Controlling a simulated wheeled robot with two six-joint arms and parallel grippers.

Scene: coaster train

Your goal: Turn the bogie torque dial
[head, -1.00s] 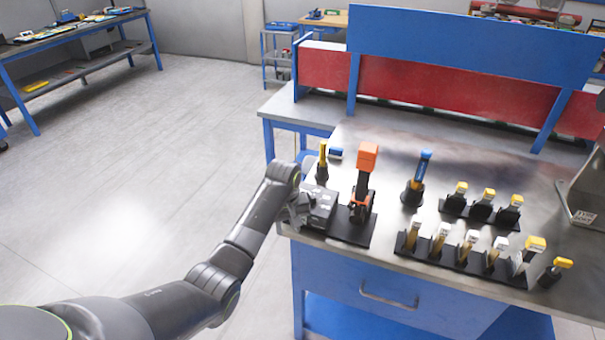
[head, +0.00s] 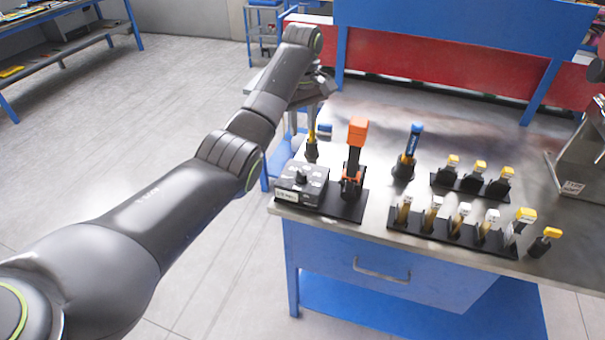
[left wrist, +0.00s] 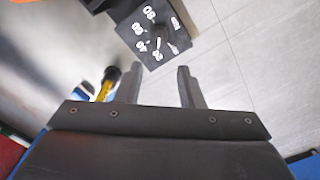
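The torque dial is a black knob (head: 302,177) on top of a grey box (head: 290,197) with pale labels, at the left front of the metal bench. In the left wrist view the knob (left wrist: 157,38) sits amid white numbers on the dark dial face (left wrist: 175,20). My left gripper (head: 311,126) is raised behind the box, apart from it. In the left wrist view its two fingers (left wrist: 159,78) stand apart with nothing between them, and the dial lies beyond their tips. My right gripper is out of view.
A yellow-handled tool (head: 311,145) stands upright close to the left gripper. An orange-topped tool (head: 356,138) stands right of the dial box. A blue-topped tool (head: 411,143) and racks of yellow- and white-topped pieces (head: 460,236) stand further right.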

